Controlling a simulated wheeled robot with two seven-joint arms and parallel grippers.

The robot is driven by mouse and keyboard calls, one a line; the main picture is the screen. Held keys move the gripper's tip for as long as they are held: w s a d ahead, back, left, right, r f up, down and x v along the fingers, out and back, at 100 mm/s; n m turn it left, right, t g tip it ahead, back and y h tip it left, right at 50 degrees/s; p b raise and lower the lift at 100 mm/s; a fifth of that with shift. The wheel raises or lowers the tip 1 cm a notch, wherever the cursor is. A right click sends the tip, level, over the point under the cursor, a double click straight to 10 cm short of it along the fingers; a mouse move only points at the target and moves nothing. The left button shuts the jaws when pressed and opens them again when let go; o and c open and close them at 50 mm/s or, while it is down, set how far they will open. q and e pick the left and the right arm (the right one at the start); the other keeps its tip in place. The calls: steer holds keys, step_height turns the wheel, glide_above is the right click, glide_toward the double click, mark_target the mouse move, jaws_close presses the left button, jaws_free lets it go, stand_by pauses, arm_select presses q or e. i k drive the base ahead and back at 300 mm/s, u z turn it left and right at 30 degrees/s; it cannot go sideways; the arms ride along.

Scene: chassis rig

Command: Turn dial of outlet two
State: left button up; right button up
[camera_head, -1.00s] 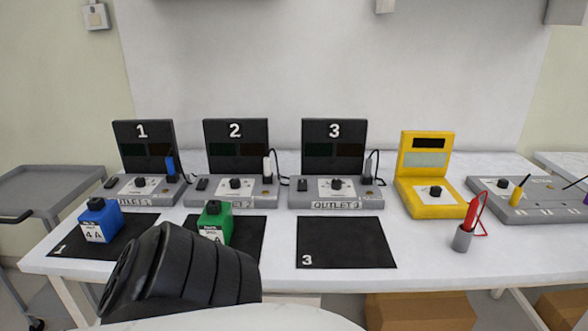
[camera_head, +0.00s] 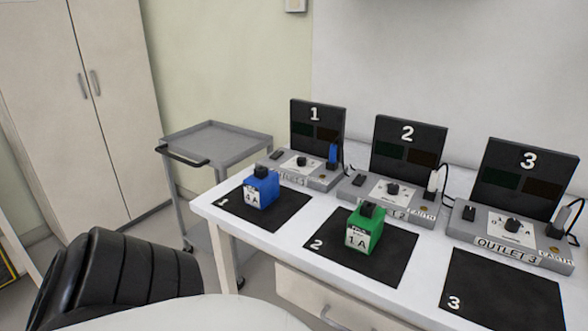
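Outlet two (camera_head: 376,214) is a grey box with a black upright panel marked 2 (camera_head: 406,150). Its black dial (camera_head: 392,189) sits on a white plate on the sloped top. A white plug stands at its right side. A green block labelled 1 A (camera_head: 365,230) stands on the black mat marked 2, in front of the outlet, and hides part of its front label. Neither gripper shows in the head view.
Outlet 1 (camera_head: 318,178) and outlet 3 (camera_head: 497,239) stand on either side on the white table. A blue block labelled 4 A (camera_head: 261,187) is on mat 1. Mat 3 (camera_head: 520,300) is empty. A grey cart (camera_head: 214,137) and a cabinet (camera_head: 75,110) stand left.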

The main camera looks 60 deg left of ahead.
mark_target(392, 189)
steer(key=u, duration=2.05)
